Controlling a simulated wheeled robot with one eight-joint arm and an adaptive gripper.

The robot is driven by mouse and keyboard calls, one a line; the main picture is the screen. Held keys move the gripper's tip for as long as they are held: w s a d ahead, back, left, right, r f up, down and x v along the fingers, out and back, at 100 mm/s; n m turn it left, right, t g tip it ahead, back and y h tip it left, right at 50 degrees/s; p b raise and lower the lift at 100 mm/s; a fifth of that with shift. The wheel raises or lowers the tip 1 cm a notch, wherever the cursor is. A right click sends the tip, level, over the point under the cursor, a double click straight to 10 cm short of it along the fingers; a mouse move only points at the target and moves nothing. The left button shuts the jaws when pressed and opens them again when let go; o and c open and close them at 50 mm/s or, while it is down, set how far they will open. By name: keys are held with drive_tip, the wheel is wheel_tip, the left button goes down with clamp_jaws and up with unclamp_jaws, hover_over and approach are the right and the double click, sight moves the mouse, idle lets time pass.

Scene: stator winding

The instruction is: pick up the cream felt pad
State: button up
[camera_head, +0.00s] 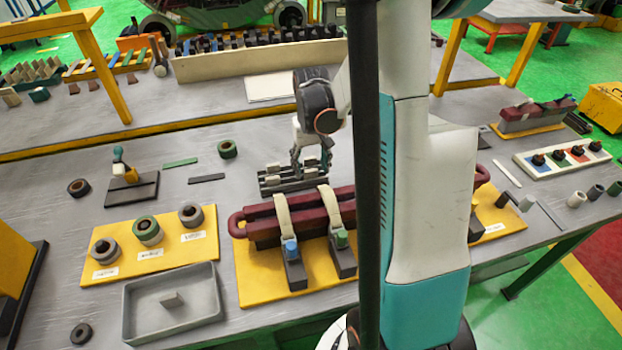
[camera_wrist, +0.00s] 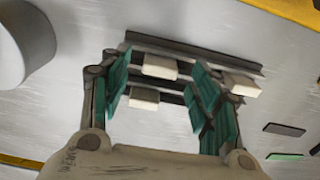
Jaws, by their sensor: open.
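Several small cream felt pads sit on a dark slatted rack on the bench. In the wrist view one pad (camera_wrist: 160,67) is at the upper middle, another (camera_wrist: 144,97) is just below it, and a third (camera_wrist: 241,85) is to the right. The rack (camera_wrist: 190,51) runs across the upper middle. My gripper (camera_wrist: 162,84) is open, its teal fingers spread. Two pads appear between the fingers, and the third appears outside the right finger. I cannot tell whether the fingers touch anything. In the head view my gripper (camera_head: 312,160) hangs over the rack (camera_head: 292,187) and partly hides it.
A maroon coil on a yellow board (camera_head: 260,290) stands in front of the rack. To the left are a yellow board with rings (camera_head: 120,262), a grey tray (camera_head: 213,310) and a dark-based stand (camera_head: 131,190). Thin green (camera_head: 180,163) and dark (camera_head: 206,178) strips lie near the rack.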

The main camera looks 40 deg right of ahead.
sight(311, 170)
drive_tip(key=shift+f, duration=0.95)
drive_tip(key=c, duration=0.8)
drive_tip(key=shift+r, duration=0.1)
wheel_tip(311, 170, up, 20)
drive_tip(key=p, duration=0.6)
